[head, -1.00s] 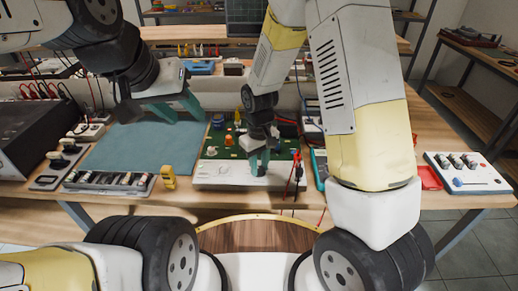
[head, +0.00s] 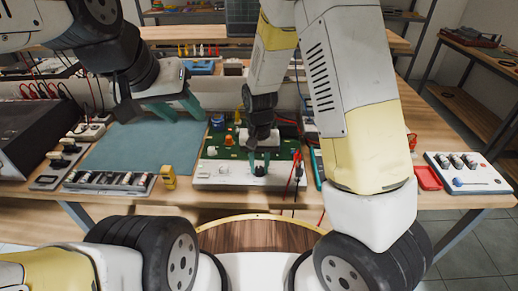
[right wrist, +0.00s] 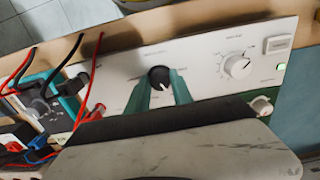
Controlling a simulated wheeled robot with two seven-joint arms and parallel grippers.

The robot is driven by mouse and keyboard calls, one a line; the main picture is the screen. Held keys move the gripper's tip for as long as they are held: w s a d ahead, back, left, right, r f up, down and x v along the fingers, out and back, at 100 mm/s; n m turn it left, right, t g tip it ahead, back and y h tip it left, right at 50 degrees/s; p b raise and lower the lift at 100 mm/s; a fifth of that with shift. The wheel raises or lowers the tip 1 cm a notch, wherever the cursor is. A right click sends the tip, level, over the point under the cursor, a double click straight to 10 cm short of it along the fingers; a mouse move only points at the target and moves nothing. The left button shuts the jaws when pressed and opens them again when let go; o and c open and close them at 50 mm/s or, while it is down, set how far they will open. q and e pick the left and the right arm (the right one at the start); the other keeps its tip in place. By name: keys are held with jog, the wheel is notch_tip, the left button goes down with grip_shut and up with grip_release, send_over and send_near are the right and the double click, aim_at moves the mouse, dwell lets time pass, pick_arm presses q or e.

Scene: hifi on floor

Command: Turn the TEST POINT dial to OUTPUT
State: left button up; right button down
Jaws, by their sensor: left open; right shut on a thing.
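The hifi unit has a white front panel (head: 215,181) and an open green board behind it. A black dial (right wrist: 158,76) stands on the panel in the right wrist view; its small lettering is too blurred to read. It also shows in the head view (head: 260,170). My right gripper (right wrist: 158,84) is shut on this black dial, one teal finger on each side. A second, pale dial (right wrist: 238,66) with a ring of marks is clear of the fingers. My left gripper (head: 183,116) is open and empty above the teal mat.
The teal mat (head: 140,150) lies left of the unit. Red and black probes (head: 297,172) stand close right of the dial. A red tray (head: 428,178) and white panel (head: 468,173) lie right.

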aim_at(259, 168)
dwell(0.3)
jog(key=c, duration=1.1)
grip_release()
jog(key=shift+r, duration=0.1)
notch_tip(259, 168, up, 7)
jog(key=shift+f, duration=0.1)
jog(key=shift+r, duration=0.45)
